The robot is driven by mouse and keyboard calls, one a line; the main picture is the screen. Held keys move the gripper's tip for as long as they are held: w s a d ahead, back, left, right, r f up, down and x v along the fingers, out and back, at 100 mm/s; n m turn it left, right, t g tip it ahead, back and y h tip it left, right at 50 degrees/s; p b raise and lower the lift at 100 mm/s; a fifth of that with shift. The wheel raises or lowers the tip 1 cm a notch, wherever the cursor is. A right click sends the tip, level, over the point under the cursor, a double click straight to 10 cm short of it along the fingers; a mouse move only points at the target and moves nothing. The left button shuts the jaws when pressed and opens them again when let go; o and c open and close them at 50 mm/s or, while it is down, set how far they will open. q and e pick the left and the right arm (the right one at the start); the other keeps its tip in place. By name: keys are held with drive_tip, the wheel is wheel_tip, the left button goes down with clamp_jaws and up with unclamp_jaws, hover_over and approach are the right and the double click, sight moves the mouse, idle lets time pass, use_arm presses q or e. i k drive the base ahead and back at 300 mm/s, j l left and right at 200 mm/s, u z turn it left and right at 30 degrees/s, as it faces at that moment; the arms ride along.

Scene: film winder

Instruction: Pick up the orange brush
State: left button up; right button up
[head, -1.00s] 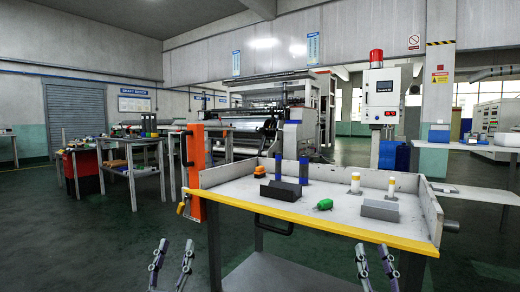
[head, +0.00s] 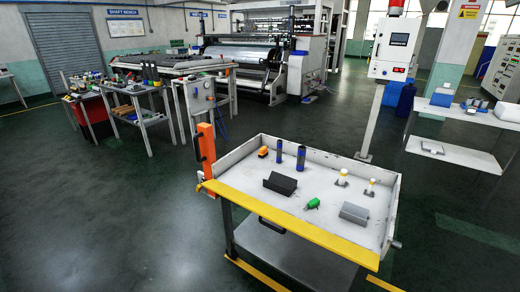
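A small orange item (head: 263,151), which looks like the orange brush, lies near the back left of the white tray-topped cart (head: 333,172). It is too small to make out bristles or a handle. It is to the left of two upright blue cylinders, the nearer one being the left cylinder (head: 279,150). Neither of my grippers is in view, so nothing shows in their grasp.
Open floor (head: 120,215) lies left of the cart.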

sight(263, 152)
drive_tip(key=i+j+z, duration=0.1)
drive_tip(key=z, duration=0.25)
drive_tip(key=i+j+z, duration=0.15)
drive_tip(key=z, duration=0.2)
drive_tip(key=i+j+z, duration=0.1)
drive_tip(key=z, duration=0.25)
drive_tip(key=i+j+z, duration=0.1)
drive_tip(key=j, duration=0.4)
drive_tip(key=i+j+z, duration=0.1)
drive_tip(key=i+j, duration=0.15)
drive_tip(key=j, duration=0.25)
drive_tip(key=i+j, duration=0.1)
drive_tip(key=j, duration=0.4)
drive_tip(key=i+j+z, duration=0.15)
drive_tip(key=j, duration=0.4)
drive_tip(key=i+j+z, duration=0.1)
drive_tip(key=j, duration=0.4)
drive_tip(key=i+j+z, duration=0.1)
drive_tip(key=j, duration=0.45)
